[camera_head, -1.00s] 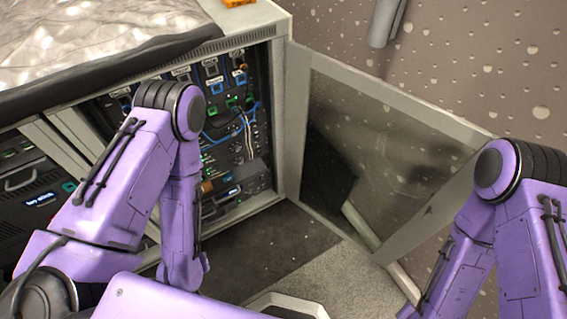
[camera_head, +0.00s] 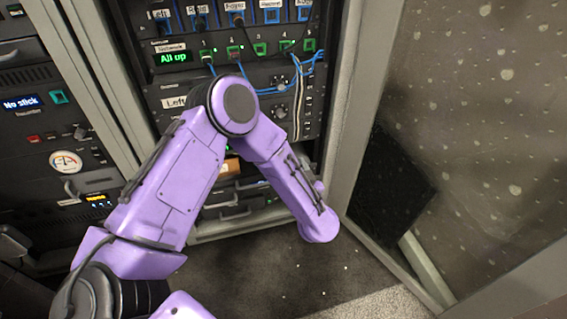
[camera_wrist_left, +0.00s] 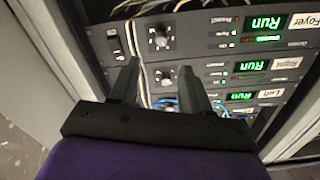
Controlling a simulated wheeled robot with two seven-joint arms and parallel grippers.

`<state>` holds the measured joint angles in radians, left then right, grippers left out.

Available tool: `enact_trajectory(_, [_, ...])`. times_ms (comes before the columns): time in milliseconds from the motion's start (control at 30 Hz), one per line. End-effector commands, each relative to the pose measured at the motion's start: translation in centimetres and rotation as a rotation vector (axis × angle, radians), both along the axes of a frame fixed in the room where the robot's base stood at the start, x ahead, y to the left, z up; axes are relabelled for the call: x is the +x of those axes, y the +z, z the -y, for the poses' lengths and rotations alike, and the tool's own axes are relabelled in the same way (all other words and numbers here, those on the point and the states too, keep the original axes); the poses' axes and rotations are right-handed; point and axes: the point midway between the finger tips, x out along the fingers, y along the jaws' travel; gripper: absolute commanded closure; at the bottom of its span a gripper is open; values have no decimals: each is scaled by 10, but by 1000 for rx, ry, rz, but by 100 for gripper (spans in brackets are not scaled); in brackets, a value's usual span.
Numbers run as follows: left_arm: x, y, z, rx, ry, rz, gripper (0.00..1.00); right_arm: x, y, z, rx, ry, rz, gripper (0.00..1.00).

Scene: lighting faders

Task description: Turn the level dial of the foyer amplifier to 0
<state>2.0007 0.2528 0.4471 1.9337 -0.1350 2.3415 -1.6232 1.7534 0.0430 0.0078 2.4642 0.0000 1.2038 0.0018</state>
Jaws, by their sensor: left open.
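In the left wrist view the foyer amplifier (camera_wrist_left: 225,35) is the top unit in the picture, with a "Foyer" label and a green "Run" display. Its dark round level dial (camera_wrist_left: 160,38) is near its left end; I cannot read its setting. My left gripper (camera_wrist_left: 160,66) is open and empty. Its fingertips point toward the dials, over the "Right" amplifier (camera_wrist_left: 215,72), and look short of the foyer dial in the picture. In the head view my left arm hides the gripper and the foyer amplifier. My right gripper is not in view.
The "Left" amplifier (camera_head: 175,102) sits under the network switch (camera_head: 172,58) with green ports. Blue and white cables (camera_head: 298,68) hang close to the dials. The open cabinet door (camera_head: 360,120) stands to the right. Floor (camera_head: 270,265) before the rack is clear.

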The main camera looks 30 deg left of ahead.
Motion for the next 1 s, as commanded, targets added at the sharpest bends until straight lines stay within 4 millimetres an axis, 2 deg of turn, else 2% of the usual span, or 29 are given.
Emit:
enact_trajectory(167, [14, -1, -18, 4, 18, 2, 53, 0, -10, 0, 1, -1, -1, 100])
enact_trajectory(300, [34, -2, -43, 2, 19, 3, 53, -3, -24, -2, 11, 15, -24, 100])
enact_trajectory(500, [59, -2, -71, 4, 12, 2, 53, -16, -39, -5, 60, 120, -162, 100])
enact_trajectory(667, [68, 1, -80, 7, 10, 0, 53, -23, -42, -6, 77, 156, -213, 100])
enact_trajectory(900, [68, 2, -81, 8, 9, 0, 53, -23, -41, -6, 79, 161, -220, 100])
enact_trajectory(967, [68, 2, -81, 7, 9, -1, 72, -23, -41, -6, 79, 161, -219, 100])
enact_trajectory(1000, [68, 2, -81, 7, 9, -1, 85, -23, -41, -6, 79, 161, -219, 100])
